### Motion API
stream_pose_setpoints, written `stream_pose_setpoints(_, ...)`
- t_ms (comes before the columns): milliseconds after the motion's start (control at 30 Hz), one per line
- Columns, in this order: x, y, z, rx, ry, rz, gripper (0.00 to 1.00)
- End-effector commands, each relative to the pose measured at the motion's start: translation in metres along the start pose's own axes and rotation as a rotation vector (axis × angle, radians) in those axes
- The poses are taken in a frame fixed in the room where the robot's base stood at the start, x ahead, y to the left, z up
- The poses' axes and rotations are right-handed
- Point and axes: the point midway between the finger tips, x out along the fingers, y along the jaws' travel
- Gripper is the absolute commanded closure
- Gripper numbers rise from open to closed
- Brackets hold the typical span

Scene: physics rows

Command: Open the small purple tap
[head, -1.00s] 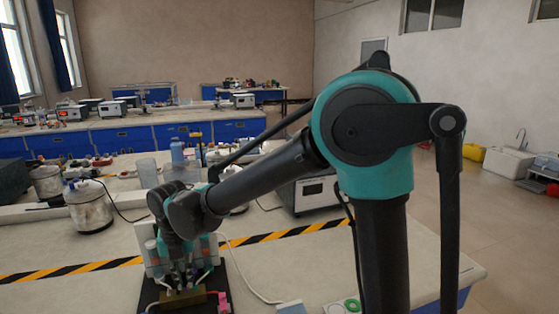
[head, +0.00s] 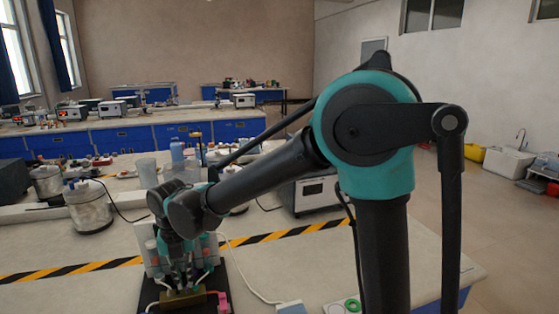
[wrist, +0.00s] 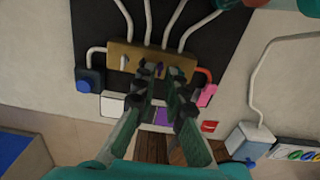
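The small purple tap (wrist: 160,70) shows in the wrist view on the front of a brass-coloured block (wrist: 190,65), between my fingertips. My gripper (wrist: 160,74) is open, with one finger to each side of the tap; I cannot tell whether either finger touches it. In the head view my gripper (head: 182,276) points down at the same block (head: 182,299), and the small tap cannot be made out there.
A pale handle (wrist: 124,63) sits left of the purple tap. A blue knob (wrist: 89,81) and a pink handle (wrist: 207,95) flank the block. White tubes run along the black board (wrist: 95,30). A white box (wrist: 249,141) stands at lower right.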

Motion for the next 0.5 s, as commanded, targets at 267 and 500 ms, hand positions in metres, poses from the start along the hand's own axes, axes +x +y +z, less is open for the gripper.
stream_pose_setpoints(267,-0.016,0.0,0.0,0.0,0.0,0.0,0.89)
stream_pose_setpoints(500,-0.033,0.0,0.0,0.0,0.0,0.0,0.89)
